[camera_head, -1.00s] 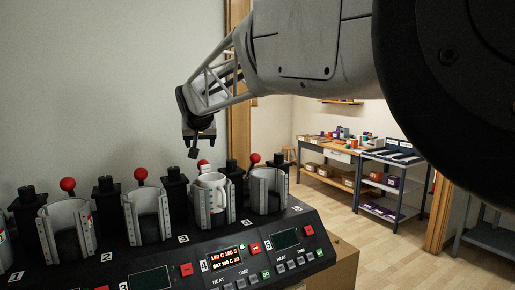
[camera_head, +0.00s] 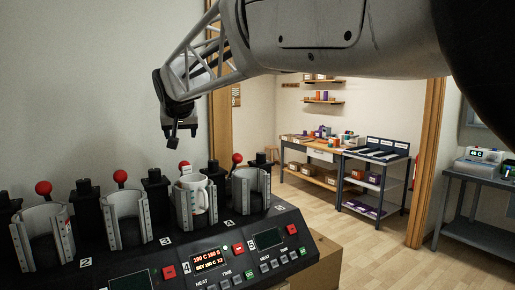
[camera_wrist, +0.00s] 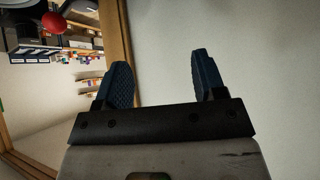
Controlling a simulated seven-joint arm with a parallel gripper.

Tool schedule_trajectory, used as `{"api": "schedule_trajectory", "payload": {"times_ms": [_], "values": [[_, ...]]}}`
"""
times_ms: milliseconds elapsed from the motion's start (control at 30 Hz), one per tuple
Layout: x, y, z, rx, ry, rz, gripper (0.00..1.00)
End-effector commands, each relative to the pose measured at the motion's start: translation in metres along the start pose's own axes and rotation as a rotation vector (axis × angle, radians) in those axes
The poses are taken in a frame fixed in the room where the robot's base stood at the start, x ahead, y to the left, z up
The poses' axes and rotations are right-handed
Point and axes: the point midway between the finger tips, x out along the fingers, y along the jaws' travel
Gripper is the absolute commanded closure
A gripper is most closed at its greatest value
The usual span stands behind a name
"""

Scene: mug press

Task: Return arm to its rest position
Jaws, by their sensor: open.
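My gripper (camera_head: 173,132) hangs above the mug press, apart from it, near the wall at the left. In the wrist view its two dark fingers (camera_wrist: 161,80) are spread, with nothing between them. The mug press (camera_head: 230,258) stands at the lower left with a row of grey clamp cups and red-knobbed levers. A white mug (camera_head: 198,196) sits upright in one clamp, by the number 4 panel with its lit display. The clamp to its right (camera_head: 250,190) and those to its left look empty.
A doorway opens behind to a workbench (camera_head: 308,148) and a shelved cart (camera_head: 372,172) with boxes. A grey table (camera_head: 475,170) with a device stands at the right edge. Open wooden floor (camera_head: 350,235) lies between. In the wrist view a red knob (camera_wrist: 53,22) shows top left.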

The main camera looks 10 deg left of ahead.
Motion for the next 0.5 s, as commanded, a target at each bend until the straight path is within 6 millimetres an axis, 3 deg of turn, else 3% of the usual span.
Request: {"api": "schedule_trajectory", "payload": {"times_ms": [500], "values": [[-0.0078, 0.0005, 0.0001, 0.0, 0.0, 0.0, 0.36]]}}
